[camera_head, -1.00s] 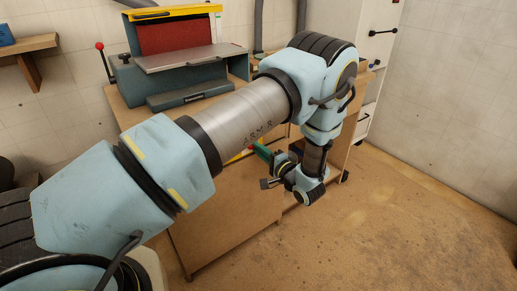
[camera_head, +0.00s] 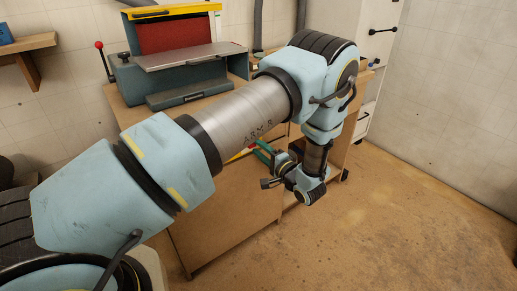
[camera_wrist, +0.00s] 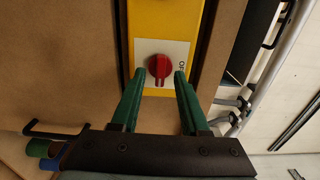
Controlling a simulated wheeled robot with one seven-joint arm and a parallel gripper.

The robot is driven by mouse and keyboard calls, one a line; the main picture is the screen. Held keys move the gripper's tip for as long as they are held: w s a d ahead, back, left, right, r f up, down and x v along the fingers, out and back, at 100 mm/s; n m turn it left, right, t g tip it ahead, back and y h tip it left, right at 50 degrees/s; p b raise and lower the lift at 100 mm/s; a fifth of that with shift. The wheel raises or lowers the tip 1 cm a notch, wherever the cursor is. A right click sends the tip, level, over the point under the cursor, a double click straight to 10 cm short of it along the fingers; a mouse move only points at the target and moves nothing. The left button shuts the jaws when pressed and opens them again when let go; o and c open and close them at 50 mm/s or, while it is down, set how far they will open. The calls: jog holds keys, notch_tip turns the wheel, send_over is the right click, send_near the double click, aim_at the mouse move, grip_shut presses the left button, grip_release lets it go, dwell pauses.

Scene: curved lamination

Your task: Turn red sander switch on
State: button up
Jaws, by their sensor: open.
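The red rotary switch (camera_wrist: 160,66) sits on a white plate on a yellow panel (camera_wrist: 165,18). Letters that look like part of "OFF" show to its right. My gripper (camera_wrist: 159,74) is open in the wrist view, with one green fingertip on each side of the red knob and nothing held. I cannot tell whether the fingertips touch it. The sander with its red belt (camera_head: 175,36) stands on a wooden cabinet in the head view. There my gripper (camera_head: 263,151) is at the cabinet's front, and my arm hides most of the switch area.
The wooden cabinet (camera_head: 215,225) stands below the sander. A white cabinet (camera_head: 381,30) is at the back right. A wooden shelf (camera_head: 30,45) hangs on the left wall. The floor (camera_head: 400,200) at right is clear.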

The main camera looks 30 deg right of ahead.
jog(key=s+d+b, duration=0.1)
jog(key=s+d, duration=0.1)
jog(key=s, duration=0.8)
jog(key=shift+s, duration=0.15)
jog(key=shift+d, duration=0.1)
